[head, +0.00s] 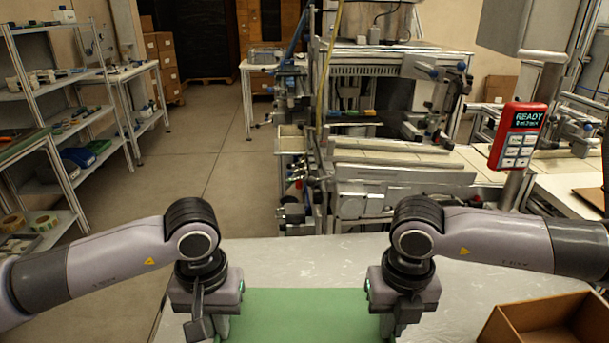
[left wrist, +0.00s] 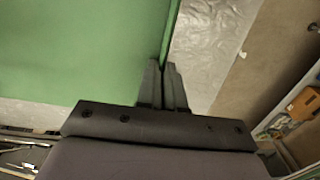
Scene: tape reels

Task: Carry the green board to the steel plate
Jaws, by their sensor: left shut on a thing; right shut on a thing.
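The green board (head: 305,312) lies flat between my two grippers at the bottom of the head view; its near part is cut off by the frame. My left gripper (head: 222,328) is shut on its left edge, and my right gripper (head: 388,326) is shut on its right edge. In the left wrist view, the left fingers (left wrist: 166,75) pinch the rim of the board (left wrist: 80,50). A pale silvery, crinkled surface (head: 310,262) spreads under and around the board. I cannot tell whether this is the steel plate, or whether the board touches it.
An open brown box (head: 545,320) stands at the bottom right, beside my right gripper. A red handset (head: 517,135) reading READY is mounted on a post at the right. Machinery (head: 385,150) stands behind the silvery surface. Shelves (head: 50,110) line the left; floor between is clear.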

